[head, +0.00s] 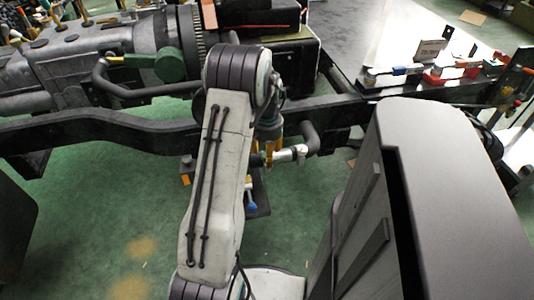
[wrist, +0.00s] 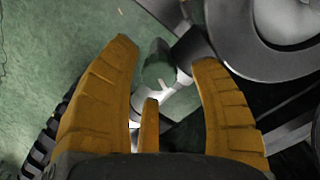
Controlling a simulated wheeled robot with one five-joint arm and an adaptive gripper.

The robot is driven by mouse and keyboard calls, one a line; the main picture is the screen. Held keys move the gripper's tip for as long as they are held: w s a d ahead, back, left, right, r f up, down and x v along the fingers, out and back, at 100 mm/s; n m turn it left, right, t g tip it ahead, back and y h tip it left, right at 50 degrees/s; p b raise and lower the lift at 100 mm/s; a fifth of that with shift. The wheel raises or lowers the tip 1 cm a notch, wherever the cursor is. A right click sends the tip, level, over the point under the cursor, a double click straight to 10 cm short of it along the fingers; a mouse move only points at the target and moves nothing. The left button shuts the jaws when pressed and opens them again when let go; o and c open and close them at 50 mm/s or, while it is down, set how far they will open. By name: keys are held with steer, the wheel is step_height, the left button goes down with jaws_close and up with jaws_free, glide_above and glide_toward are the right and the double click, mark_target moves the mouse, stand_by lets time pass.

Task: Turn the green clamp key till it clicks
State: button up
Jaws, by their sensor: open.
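In the wrist view my gripper (wrist: 164,54) is open, its orange-brown fingers spread to the left and right and a shorter one between them. A dark green rounded piece, which looks like the green clamp key (wrist: 157,68), shows between the fingertips. No finger is seen closed on it. Pale metal (wrist: 174,97) shows just below it, beside a dark pipe end. In the head view my gripper (head: 269,150) points down beside a silver clamp (head: 289,153) on a dark bent pipe. The key cannot be made out there, and my arm covers part of that area.
A dark chassis rail (head: 100,123) runs across behind my arm, with a grey gearbox (head: 80,60) at the upper left. A grey bench (head: 375,30) at the upper right carries red and blue clamps. The green floor at the lower left is mostly free.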

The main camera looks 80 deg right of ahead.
step_height(320, 180, up, 12)
steer(key=shift+f, duration=0.2)
stand_by(0.4)
steer(key=shift+d, duration=0.1)
stand_by(0.6)
steer(key=w+a+f+n+y, duration=0.2)
steer(key=a+f, duration=0.3)
steer(key=a, duration=0.5)
steer(key=w+a+r+n+t+h, duration=0.1)
steer(key=w+a+r+n, duration=0.35)
steer(key=a, duration=0.75)
steer(key=w+a+r+n+t, duration=0.1)
steer(key=w+a+r+n, duration=0.1)
steer(key=w+a+n, duration=0.8)
steer(key=w+a+r+n+h, duration=0.1)
steer(key=w+a+r+n, duration=0.35)
steer(key=a, duration=0.95)
step_height(320, 180, up, 16)
steer(key=t+p, duration=0.1)
steer(key=p, duration=1.3)
steer(key=shift+s+d+f, duration=0.2)
steer(key=shift+s+f, duration=0.05)
